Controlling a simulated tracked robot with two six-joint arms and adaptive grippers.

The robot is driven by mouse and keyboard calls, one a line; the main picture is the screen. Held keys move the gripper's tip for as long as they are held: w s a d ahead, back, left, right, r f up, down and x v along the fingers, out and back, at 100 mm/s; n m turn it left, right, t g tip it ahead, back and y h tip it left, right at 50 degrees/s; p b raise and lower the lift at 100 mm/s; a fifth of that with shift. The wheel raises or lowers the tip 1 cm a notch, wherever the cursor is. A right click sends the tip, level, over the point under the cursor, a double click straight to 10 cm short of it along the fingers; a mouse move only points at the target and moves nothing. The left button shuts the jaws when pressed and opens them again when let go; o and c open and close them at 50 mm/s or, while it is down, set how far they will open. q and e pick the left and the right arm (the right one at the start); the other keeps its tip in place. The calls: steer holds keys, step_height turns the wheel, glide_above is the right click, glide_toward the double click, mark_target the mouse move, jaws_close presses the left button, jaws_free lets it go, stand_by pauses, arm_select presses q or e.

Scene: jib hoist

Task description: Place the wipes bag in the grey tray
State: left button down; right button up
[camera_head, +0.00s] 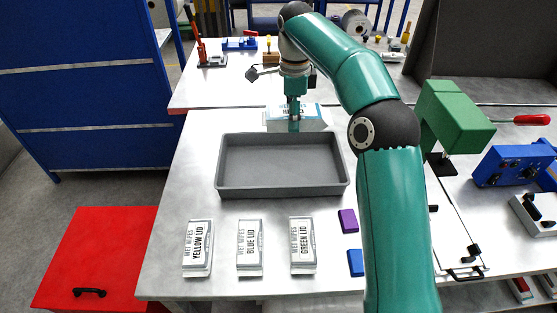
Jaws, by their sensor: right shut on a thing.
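The grey tray (282,193) lies in the middle of the metal table and looks empty. My right gripper (294,122) points down just behind the tray's far rim. It is shut on a white and light-blue bag (312,116), whose lettering is partly covered by the fingers. I cannot tell whether the bag touches the table. My left gripper is not in view.
A purple block (348,221) and a blue block (356,262) lie right of the packs. A green machine (452,115) and a blue device (512,166) stand at the right. A red cabinet (92,255) stands left of the table. My right arm hides part of the table.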

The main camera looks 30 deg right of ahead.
glide_above(291, 177)
step_height(291, 177, down, 15)
steer(key=shift+w+d+f+b, duration=0.1)
steer(key=shift+b, duration=0.2)
steer(key=shift+f, duration=2.3)
steer(key=o, duration=1.2)
steer(key=shift+f, duration=0.1)
step_height(291, 177, up, 12)
steer(key=shift+r, duration=0.1)
